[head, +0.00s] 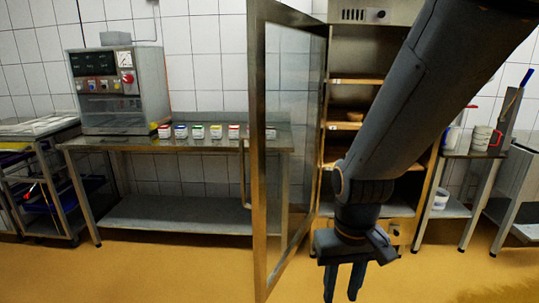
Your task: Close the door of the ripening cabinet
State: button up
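The ripening cabinet (336,52) stands against the tiled wall right of centre, with shelves inside and a control panel on top. Its door (259,200), a metal frame with a glass pane, stands wide open. It is attached at the cabinet's left side and swings out towards me. A vertical bar handle (244,175) shows at the left of the door's free edge. My gripper (343,284) points down in front of the cabinet, right of the door and apart from it in the picture. Its two fingers are spread with nothing between them. My arm hides much of the cabinet's right part.
A steel table (125,145) left of the door carries a row of small coloured-label tubs (198,132) and a control machine (120,90). A trolley (45,128) stands far left. A small table (455,211) with tubs stands right of the cabinet. The yellow floor is clear in front.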

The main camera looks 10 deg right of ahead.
aim_at(258, 12)
jog(key=u, duration=1.35)
jog(key=i, duration=0.9)
jog(key=z, duration=2.15)
